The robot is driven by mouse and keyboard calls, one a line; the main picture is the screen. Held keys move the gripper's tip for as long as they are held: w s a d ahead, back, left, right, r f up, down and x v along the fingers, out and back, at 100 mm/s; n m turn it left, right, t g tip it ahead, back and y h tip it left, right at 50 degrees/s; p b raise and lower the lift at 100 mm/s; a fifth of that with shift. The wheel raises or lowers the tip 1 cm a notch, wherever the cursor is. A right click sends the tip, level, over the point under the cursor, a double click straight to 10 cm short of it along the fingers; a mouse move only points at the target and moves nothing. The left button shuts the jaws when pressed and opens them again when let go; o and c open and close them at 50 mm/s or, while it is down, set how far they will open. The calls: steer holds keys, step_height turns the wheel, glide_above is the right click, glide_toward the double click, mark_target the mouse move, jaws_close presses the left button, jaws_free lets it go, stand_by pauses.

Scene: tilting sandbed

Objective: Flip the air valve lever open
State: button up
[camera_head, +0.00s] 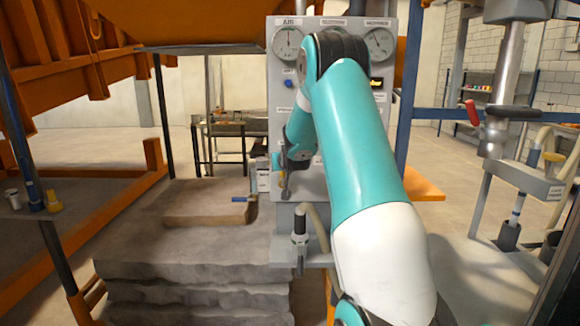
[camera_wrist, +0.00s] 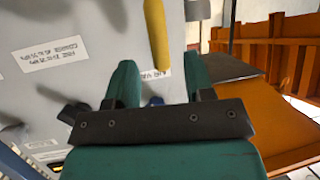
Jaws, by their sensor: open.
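The grey control panel (camera_head: 285,100) has gauges along its top, with an "AIR" label above the left one. In the wrist view the panel face (camera_wrist: 50,30) appears turned, with its labels upside down. A yellow lever (camera_wrist: 157,35) hangs in from the top of the wrist view; it looks like the valve lever. My gripper (camera_wrist: 160,80) is open, its two teal fingers on either side of the lever's lower end in the picture. Whether they touch it I cannot tell. In the head view my gripper (camera_head: 281,175) is at the panel's lower left, and I cannot make out the lever there.
A blue knob (camera_head: 289,84) is on the panel's left side, under the gauge. A layered stone-like block (camera_head: 190,265) with a slab on top stands left of the panel. Orange framework (camera_head: 60,45) fills the upper left. A blue post (camera_head: 409,90) stands right of the panel.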

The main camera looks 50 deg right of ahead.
steer(key=b+v, duration=0.2)
steer(key=v, duration=0.9)
steer(key=shift+s+a+b, duration=0.2)
steer(key=shift+a+b, duration=0.05)
steer(key=shift+b, duration=0.05)
